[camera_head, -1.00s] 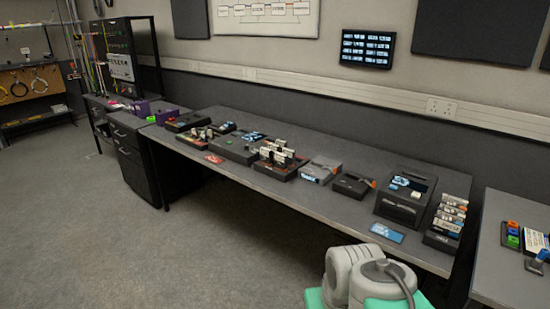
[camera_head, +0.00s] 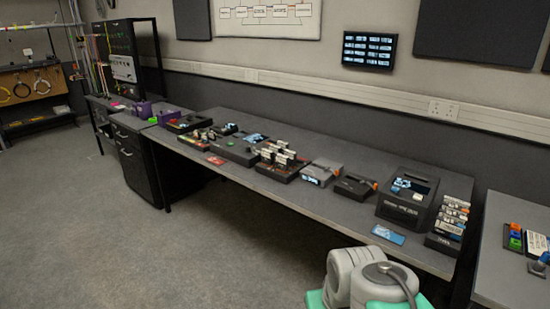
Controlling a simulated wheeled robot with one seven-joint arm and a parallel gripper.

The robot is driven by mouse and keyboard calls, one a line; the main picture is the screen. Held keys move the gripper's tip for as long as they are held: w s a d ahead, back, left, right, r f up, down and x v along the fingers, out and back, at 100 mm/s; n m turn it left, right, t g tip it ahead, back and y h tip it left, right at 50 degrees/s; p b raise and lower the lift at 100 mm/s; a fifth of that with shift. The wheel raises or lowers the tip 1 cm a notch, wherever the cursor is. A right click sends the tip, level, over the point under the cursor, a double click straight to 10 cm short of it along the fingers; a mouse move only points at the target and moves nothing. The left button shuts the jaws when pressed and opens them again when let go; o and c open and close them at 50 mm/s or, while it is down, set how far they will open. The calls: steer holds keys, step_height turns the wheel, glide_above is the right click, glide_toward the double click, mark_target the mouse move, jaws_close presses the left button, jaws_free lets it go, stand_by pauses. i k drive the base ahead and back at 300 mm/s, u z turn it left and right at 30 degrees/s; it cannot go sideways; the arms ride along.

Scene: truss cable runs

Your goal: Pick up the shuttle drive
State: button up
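I cannot tell which thing is the shuttle drive; the devices on the long grey bench (camera_head: 300,200) are small in this view. A grey device with a bright label and an orange part (camera_head: 322,172) stands near the bench's middle. A similar darker device with an orange part (camera_head: 355,186) stands just right of it. A large black box (camera_head: 402,209) with small blue and white pieces on top stands farther right. My gripper is not in view; only a white and green part of my arm shows at the bottom right.
A rack of stacked modules (camera_head: 449,220) stands at the bench's right end, near a flat blue card (camera_head: 388,234). A second table (camera_head: 500,270) holds coloured pieces at the far right. A black drawer cabinet (camera_head: 135,165) stands left. The floor (camera_head: 200,260) in front is clear.

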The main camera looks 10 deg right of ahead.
mark_target(277, 150)
steer(key=u, duration=0.6)
steer(key=i, duration=3)
steer(key=z, duration=0.85)
steer(key=i, duration=0.4)
